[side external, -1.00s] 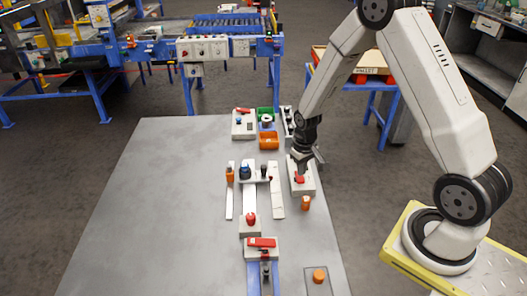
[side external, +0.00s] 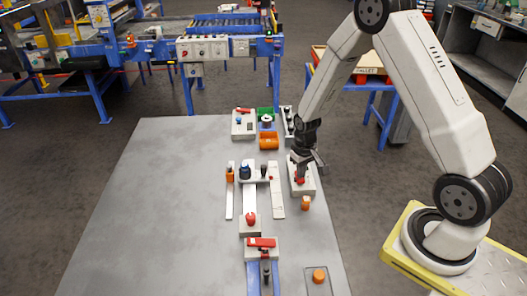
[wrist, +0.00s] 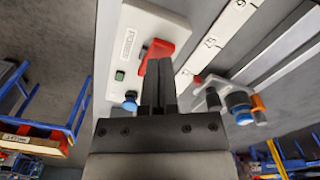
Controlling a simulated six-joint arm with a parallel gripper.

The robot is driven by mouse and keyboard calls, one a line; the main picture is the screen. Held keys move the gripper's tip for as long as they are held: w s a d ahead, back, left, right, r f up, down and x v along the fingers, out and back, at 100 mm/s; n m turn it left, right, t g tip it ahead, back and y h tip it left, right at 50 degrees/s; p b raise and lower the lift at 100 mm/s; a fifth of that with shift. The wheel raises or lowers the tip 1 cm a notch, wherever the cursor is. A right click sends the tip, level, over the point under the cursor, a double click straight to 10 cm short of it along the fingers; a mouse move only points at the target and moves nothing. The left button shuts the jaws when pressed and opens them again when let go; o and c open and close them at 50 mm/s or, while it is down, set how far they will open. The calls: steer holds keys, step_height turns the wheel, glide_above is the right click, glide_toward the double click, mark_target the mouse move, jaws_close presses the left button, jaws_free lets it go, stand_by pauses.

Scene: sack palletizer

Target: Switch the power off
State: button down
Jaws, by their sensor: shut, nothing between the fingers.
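The power box (side external: 307,187) is a pale block on the right side of the table, with a red lever (side external: 299,181) on top. In the wrist view the box (wrist: 113,45) carries a "POWER" label, the red lever (wrist: 156,55), a small green button (wrist: 120,75) and a blue knob (wrist: 130,102). My gripper (side external: 300,175) is above the box, its fingers pointing down at the lever. In the wrist view my gripper (wrist: 158,68) is shut and empty, its tips beside the lever and hiding part of it. I cannot tell whether they touch.
An orange piece (side external: 305,203) stands just in front of the box. A fixture with a dark blue knob (side external: 245,171) is to the left. Another box with a red handle (side external: 261,243) is nearer the front. The table's left half (side external: 150,210) is clear.

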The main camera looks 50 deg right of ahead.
mark_target(300, 181)
steer(key=shift+f, duration=0.75)
stand_by(0.7)
steer(key=shift+r, duration=3.55)
steer(key=shift+s+a+r, duration=0.15)
steer(key=shift+a+r, duration=0.2)
steer(key=s+a+r+n+t, duration=0.2)
steer(key=s+a+r+n, duration=0.1)
steer(key=s+a+r, duration=0.5)
steer(key=shift+s+a+t, duration=0.3)
steer(key=shift+s+a, duration=0.55)
steer(key=shift+a, duration=0.35)
